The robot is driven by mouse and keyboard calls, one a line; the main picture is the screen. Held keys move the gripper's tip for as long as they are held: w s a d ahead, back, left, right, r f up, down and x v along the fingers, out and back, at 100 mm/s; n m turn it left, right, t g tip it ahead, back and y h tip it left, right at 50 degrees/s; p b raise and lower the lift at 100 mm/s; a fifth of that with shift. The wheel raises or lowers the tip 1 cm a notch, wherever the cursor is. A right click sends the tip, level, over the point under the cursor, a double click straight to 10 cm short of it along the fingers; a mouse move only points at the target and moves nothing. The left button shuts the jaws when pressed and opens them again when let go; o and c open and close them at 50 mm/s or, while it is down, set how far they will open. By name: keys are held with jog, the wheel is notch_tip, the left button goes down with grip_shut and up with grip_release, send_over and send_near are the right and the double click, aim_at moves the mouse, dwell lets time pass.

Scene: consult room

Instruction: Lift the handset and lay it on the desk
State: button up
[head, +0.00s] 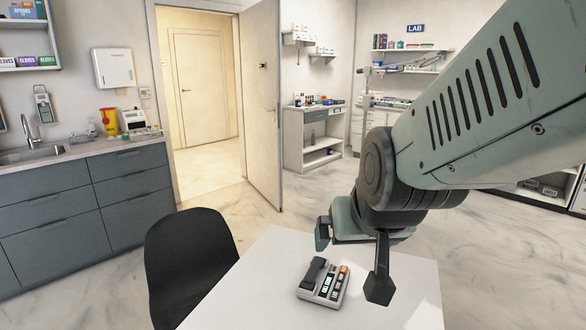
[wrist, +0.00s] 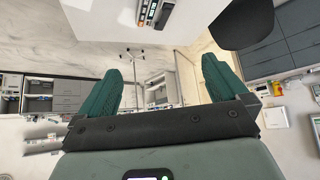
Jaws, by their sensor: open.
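The dark handset (head: 313,272) rests on the left side of a desk phone base (head: 322,297) with a lit green screen and an orange key. The phone stands on the white desk (head: 252,277). My gripper (head: 348,248) hangs above the desk, just behind and to the right of the phone. It is open and empty, apart from the handset. In the wrist view the green fingers of my gripper (wrist: 164,80) are spread wide with nothing between them.
A black chair (head: 190,255) stands at the desk's left side. The desk is bare around the phone. Grey drawer cabinets (head: 75,215) with a sink stand at the left, and an open door (head: 262,105) is behind. Lab shelves are at the back.

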jog(key=s+r, duration=0.1)
jog(key=s, duration=0.3)
jog(key=s+d+r+g, duration=0.1)
jog(key=s+r, duration=0.1)
jog(key=s, duration=0.3)
jog(key=s+r+g, duration=0.1)
jog(key=s+r, duration=0.1)
jog(key=s, duration=0.2)
jog(key=shift+s+d, duration=0.25)
jog(key=shift+d, duration=0.05)
jog(key=shift+c, duration=0.8)
jog(key=shift+s, duration=0.3)
jog(key=shift+c, duration=2.6)
jog(key=shift+w, duration=0.1)
